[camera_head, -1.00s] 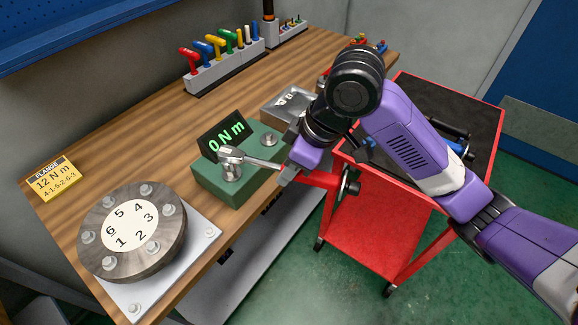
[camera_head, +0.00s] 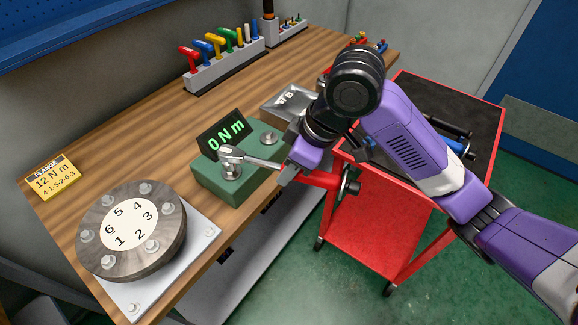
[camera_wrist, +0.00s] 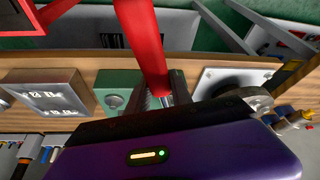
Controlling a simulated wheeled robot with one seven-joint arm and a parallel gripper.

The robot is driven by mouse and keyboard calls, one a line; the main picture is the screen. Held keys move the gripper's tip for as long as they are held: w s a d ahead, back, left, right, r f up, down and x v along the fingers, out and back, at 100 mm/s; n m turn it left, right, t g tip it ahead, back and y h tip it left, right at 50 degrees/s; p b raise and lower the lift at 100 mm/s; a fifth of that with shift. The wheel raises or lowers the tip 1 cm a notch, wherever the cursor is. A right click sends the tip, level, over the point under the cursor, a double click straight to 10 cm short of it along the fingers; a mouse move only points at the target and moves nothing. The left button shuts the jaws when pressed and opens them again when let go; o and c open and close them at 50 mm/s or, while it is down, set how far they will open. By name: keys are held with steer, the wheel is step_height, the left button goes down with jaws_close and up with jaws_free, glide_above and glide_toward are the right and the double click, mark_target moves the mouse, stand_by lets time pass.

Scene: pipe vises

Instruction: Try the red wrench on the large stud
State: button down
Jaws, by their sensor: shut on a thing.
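The red wrench has a silver shaft and ratchet head (camera_head: 233,154) and a red handle (camera_head: 318,179). My gripper (camera_head: 290,170) is shut on it near where the shaft meets the handle. The handle also shows in the wrist view (camera_wrist: 146,42), running up from my fingers (camera_wrist: 166,98). In the head view the wrench head sits over the near-left stud (camera_head: 232,171) of the green tester (camera_head: 212,184), hiding its top. I cannot tell how fully it is seated. The tester's other stud (camera_head: 269,139) is bare. The display (camera_head: 226,134) reads 0 N m.
A round flange (camera_head: 155,258) with several numbered bolts stands on a plate at the front left. A yellow flange card (camera_head: 53,178) lies behind it. A rack of coloured tools (camera_head: 225,67) stands at the back. A red cart (camera_head: 375,222) is right of the bench.

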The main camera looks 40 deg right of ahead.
steer(key=shift+f+b, duration=1)
steer(key=shift+f, duration=0.3)
stand_by(1.4)
steer(key=shift+s+a+m, duration=0.5)
steer(key=shift+a+m, duration=0.1)
steer(key=shift+a, duration=0.1)
stand_by(0.8)
steer(key=shift+s+a+m+t+h+p, duration=0.15)
steer(key=shift+s+a+m+h+p, duration=0.15)
steer(key=shift+a+m, duration=0.2)
steer(key=shift+s+a+m+t+h+p, duration=0.1)
steer(key=shift+a+m+t+h+p, duration=0.1)
steer(key=shift+a+m+p, duration=0.2)
stand_by(1.1)
steer(key=shift+w, duration=0.1)
steer(key=shift+w+d+n+y+b, duration=0.15)
steer(key=shift+w+d+n+b, duration=0.05)
steer(key=shift+d+n, duration=0.3)
steer(key=shift+w+d+n+y+b, duration=0.15)
steer(key=shift+w+d+n, duration=0.05)
steer(key=shift+d+n, duration=0.25)
steer(key=shift+r, duration=0.2)
